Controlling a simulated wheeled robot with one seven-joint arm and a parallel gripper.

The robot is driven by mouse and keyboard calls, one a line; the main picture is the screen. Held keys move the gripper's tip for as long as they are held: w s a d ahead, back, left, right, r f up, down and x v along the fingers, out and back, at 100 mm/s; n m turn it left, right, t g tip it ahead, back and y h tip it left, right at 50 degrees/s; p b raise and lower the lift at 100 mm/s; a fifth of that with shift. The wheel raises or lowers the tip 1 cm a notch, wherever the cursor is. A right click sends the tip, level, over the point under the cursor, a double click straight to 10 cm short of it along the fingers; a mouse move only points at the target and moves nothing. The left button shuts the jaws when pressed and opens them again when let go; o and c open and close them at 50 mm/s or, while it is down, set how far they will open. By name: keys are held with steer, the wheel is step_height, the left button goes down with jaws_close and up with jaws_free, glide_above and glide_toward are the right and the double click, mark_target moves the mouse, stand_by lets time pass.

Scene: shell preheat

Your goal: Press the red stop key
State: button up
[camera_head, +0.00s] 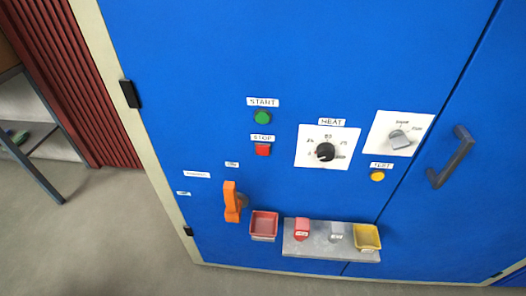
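Nothing covers the red key. Whether it is pressed in cannot be told. My gripper is not in view.
Right of the key are a HEAT dial (325,152), a grey switch (399,139), a yellow TEST button (377,176) and a door handle (452,157). Below are an orange lever (232,202), a red bin (264,225) and a grey shelf (318,251).

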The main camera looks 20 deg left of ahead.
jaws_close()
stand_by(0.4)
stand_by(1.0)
